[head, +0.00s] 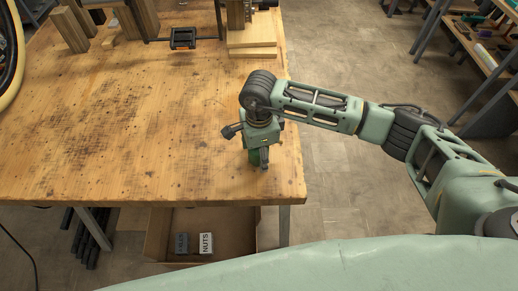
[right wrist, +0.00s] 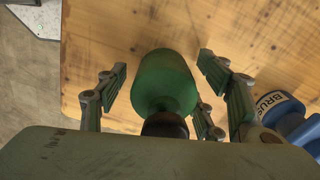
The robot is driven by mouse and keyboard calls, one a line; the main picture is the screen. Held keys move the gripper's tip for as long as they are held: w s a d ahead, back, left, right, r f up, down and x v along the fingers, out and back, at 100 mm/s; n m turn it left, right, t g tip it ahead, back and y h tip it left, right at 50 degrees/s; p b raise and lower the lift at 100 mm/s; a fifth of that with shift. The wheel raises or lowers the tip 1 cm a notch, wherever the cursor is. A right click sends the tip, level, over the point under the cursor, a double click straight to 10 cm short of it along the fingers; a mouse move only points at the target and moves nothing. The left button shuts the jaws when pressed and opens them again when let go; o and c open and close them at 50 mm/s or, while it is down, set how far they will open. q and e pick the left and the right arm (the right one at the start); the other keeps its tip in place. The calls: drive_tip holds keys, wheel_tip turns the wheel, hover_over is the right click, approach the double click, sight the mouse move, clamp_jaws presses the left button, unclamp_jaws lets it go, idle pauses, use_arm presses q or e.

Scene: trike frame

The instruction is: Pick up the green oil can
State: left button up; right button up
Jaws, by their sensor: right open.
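The green oil can (right wrist: 163,82) shows in the right wrist view, with a dark cap or base end toward the camera. My right gripper (right wrist: 160,95) is open, with its fingers on both sides of the can and gaps visible between them and it. In the head view, the right gripper (head: 258,146) points down over the near right part of the workbench (head: 130,140). A bit of the green can (head: 256,157) shows beneath it; the rest is hidden by the gripper. My left gripper is not in view.
A blue container labelled "BRUS…" (right wrist: 297,122) is close beside the right-hand fingers. A pedal (head: 183,38) and wooden blocks (head: 252,38) are at the back of the bench. A box labelled "NUTS" (head: 206,243) lies low in front. The bench middle is clear.

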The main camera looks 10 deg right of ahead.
drive_tip(key=shift+c, duration=0.5)
drive_tip(key=c, duration=1.3)
drive_tip(key=shift+r, duration=0.1)
